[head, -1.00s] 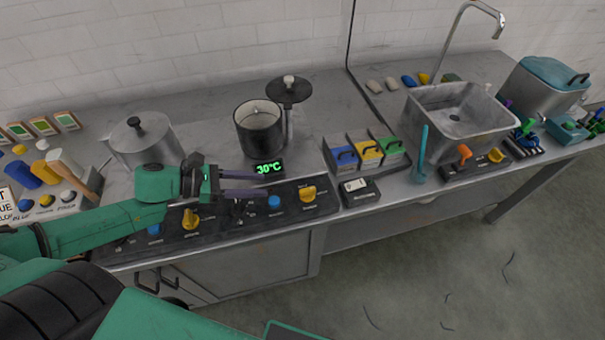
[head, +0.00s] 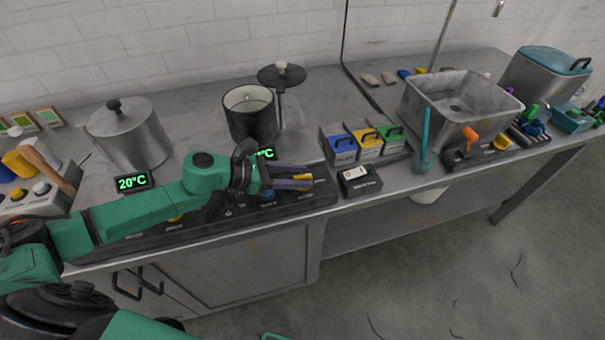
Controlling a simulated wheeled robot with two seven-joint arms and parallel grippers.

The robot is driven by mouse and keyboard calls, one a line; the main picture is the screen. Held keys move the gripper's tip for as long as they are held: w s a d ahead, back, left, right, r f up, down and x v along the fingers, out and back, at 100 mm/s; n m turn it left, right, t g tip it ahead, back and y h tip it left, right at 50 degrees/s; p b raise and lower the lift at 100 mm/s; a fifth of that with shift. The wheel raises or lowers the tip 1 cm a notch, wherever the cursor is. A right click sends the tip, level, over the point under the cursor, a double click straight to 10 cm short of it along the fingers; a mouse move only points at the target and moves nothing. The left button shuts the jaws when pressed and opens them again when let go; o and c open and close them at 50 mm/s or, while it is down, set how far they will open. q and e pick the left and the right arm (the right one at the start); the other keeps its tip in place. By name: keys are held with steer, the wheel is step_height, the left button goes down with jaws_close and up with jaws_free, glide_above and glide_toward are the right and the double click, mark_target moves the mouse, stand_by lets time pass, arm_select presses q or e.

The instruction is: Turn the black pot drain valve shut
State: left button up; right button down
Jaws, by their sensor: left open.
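The black pot (head: 250,122) stands open on the steel counter, with its dark lid (head: 282,74) raised on a post behind it. On the dark control panel (head: 322,198) in front is a yellow knob (head: 303,177), which seems to be this pot's valve; its label is too small to read. My left gripper (head: 300,179) is open, its fingers pointing right. The yellow knob shows between the fingertips, partly hidden; I cannot tell whether they touch it. A blue knob (head: 266,195) is just below the gripper. My right gripper is not in view.
A grey lidded pot (head: 128,137) and a 20°C display (head: 132,183) stand left. Blue, yellow and green boxes (head: 368,143), a small black device (head: 359,181) and a teal tool (head: 424,142) are to the right, before the sink (head: 425,97). My forearm crosses the panel's left part.

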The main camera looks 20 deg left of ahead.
arm_select(q)
steer(key=shift+w+d+f, duration=0.15)
steer(key=shift+w+d, duration=0.1)
steer(key=shift+d, duration=0.3)
jaws_close()
